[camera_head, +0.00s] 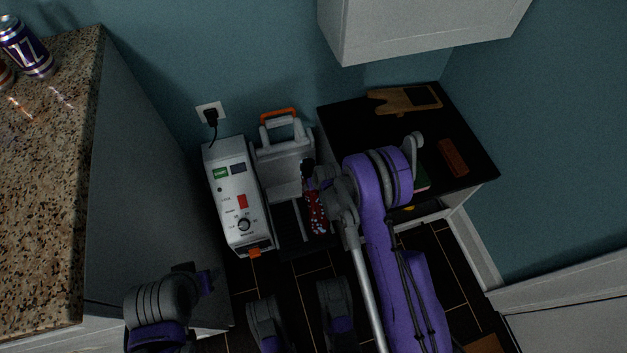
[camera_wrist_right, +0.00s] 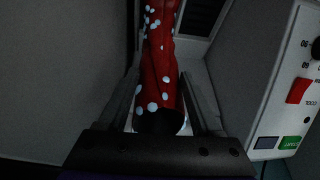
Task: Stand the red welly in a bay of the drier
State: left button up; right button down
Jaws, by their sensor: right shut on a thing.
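The red welly (camera_head: 316,215) with pale spots is in my right gripper (camera_head: 312,187), at the right side of the drier. In the right wrist view the welly (camera_wrist_right: 158,75) lies between the two fingers, its dark opening towards the camera and its shaft running away. The drier has a white control box (camera_head: 232,180) and a grey framed part (camera_head: 277,172) with dark gaps beside it. I cannot tell whether the welly's foot is inside a bay or touches the floor. My left gripper (camera_head: 207,281) is at the lower left, away from the drier, its jaws unclear.
A black-topped table (camera_head: 350,120) with a wooden board (camera_head: 395,101) and a brown block (camera_head: 453,158) stands right of the drier. A granite counter (camera_head: 50,170) with cans (camera_head: 27,50) is at the left. A wall cabinet (camera_head: 400,30) hangs above. A plug (camera_head: 211,116) sits in the wall socket.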

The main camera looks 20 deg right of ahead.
aim_at(316, 195)
notch_tip(316, 195, down, 5)
jog(key=b, duration=0.2)
jog(key=shift+b, duration=0.3)
jog(key=shift+f, duration=0.7)
jog(key=shift+s, duration=0.2)
jog(key=shift+f, duration=0.15)
dwell(0.4)
jog(key=shift+f, duration=0.3)
dwell(0.4)
jog(key=shift+f, duration=0.95)
dwell(0.5)
